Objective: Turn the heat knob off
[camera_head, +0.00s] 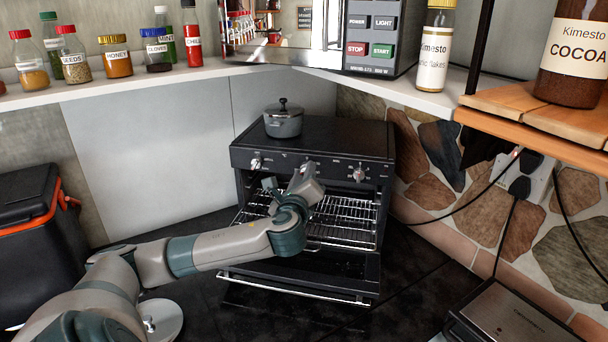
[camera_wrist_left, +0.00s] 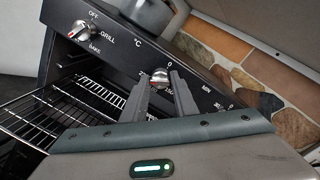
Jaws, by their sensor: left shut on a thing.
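The small black oven (camera_head: 310,132) stands at the back with its door (camera_head: 300,272) hanging open. The heat knob (camera_wrist_left: 159,76), silver and marked °C with a 0 above it, is the middle knob on the front panel. My left gripper (camera_head: 304,170) is at the panel, its two fingers (camera_wrist_left: 162,82) on either side of this knob and shut on it. My right gripper is in neither view.
The left mode knob (camera_head: 256,163), also in the wrist view (camera_wrist_left: 80,30), and the right timer knob (camera_head: 358,174) flank it. A lidded pot (camera_head: 284,124) sits on the oven. Wire racks (camera_head: 340,212) show inside. A black cooler (camera_head: 40,240) stands left.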

